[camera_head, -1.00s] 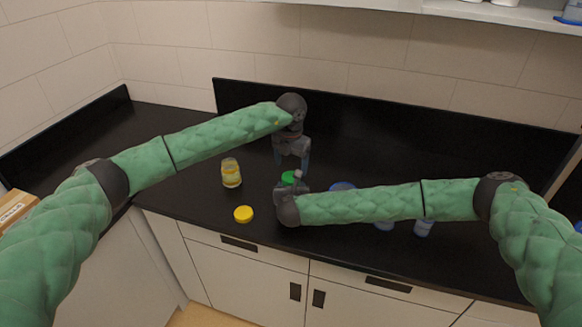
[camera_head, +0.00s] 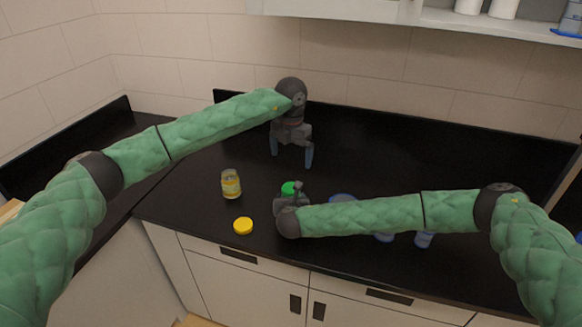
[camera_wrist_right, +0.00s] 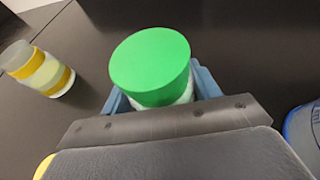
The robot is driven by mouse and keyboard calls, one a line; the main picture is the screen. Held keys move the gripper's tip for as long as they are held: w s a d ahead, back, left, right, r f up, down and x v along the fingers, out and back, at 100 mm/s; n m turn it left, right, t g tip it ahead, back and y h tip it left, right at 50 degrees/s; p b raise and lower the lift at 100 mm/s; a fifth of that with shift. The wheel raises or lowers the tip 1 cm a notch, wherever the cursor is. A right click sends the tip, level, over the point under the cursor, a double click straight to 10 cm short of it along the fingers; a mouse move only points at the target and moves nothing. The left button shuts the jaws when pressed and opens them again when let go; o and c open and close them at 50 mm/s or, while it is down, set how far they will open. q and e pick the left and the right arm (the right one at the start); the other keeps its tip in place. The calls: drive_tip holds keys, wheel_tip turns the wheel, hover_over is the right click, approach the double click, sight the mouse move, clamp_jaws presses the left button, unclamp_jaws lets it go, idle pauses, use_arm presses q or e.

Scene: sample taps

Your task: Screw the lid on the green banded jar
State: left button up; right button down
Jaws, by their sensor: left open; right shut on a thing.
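The green lid (camera_head: 289,188) sits on top of a jar held at the front middle of the counter. In the right wrist view the lid (camera_wrist_right: 151,66) covers the jar's mouth and looks roughly level. A little of the pale jar (camera_wrist_right: 183,95) shows below it; its band is hidden. My right gripper (camera_wrist_right: 160,92) is shut on the jar, with blue fingers on either side. My left gripper (camera_head: 292,158) is open and empty, pointing down above and behind the lid, clear of it. How tightly the lid sits cannot be told.
A yellow-banded jar (camera_head: 231,184) stands open to the left, and a yellow lid (camera_head: 243,226) lies near the counter's front edge. Blue items (camera_head: 424,239) lie partly behind my right forearm. The back of the black counter (camera_head: 400,150) is clear.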

use_arm(q)
drive_tip(key=shift+r, duration=2)
use_arm(e)
drive_tip(key=shift+c, duration=1.4)
unclamp_jaws()
drive_tip(key=shift+s+b, duration=0.4)
drive_tip(key=shift+s, duration=0.15)
drive_tip(key=b+v, duration=0.2)
drive_tip(key=v, duration=0.3)
drive_tip(key=shift+s+r, duration=0.25)
drive_tip(key=shift+s, duration=0.1)
use_arm(q)
drive_tip(key=shift+f, duration=1.55)
use_arm(e)
drive_tip(key=shift+s+r, duration=0.3)
drive_tip(key=shift+s, duration=0.1)
